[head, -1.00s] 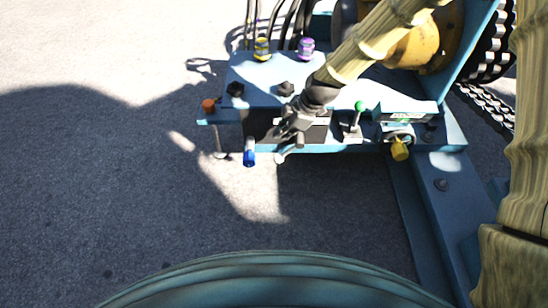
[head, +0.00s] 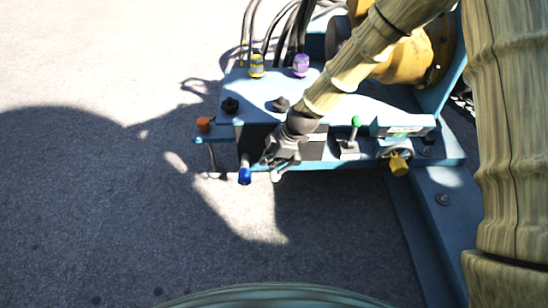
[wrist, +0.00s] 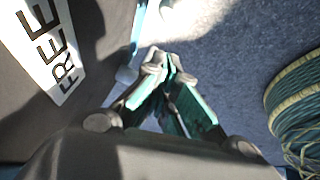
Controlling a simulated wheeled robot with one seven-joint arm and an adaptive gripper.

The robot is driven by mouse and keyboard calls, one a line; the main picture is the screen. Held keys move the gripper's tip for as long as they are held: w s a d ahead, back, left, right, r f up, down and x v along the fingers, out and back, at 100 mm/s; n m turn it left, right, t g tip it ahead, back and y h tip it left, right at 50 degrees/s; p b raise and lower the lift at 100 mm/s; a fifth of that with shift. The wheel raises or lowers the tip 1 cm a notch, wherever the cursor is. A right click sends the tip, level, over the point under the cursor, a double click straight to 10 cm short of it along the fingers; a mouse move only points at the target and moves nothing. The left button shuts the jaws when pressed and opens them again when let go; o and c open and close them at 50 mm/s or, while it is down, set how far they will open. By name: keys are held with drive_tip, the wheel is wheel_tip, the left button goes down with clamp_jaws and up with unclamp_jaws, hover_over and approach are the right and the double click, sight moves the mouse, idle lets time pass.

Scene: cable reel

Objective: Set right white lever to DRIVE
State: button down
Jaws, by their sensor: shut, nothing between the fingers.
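My gripper (head: 270,162) is at the front face of the blue control box, to the right of the blue-tipped lever (head: 245,174). Its closed fingers also fill the middle of the wrist view (wrist: 167,66). A small pale rounded tip (head: 276,176) shows just below the gripper. It may be the end of the white lever, but the gripper hides most of that spot. In the wrist view a white label (wrist: 50,45) reading FREE lies at the left. A pale piece (wrist: 127,75) shows just left of the fingertips; I cannot tell whether they touch. No DRIVE marking is readable.
A green-knobbed lever (head: 355,122) and a yellow handle (head: 398,164) are on the box's right side. An orange knob (head: 204,124) is at its left end. Yellow (head: 257,65) and purple (head: 300,64) fittings stand behind. Open pavement (head: 130,215) lies in front and left.

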drive_tip(key=b, duration=0.2)
hover_over(271, 177)
wheel_tip(271, 177, down, 4)
drive_tip(key=shift+f+b, duration=0.45)
drive_tip(key=shift+f, duration=0.5)
drive_tip(key=shift+a+p, duration=0.2)
drive_tip(key=shift+p, duration=0.3)
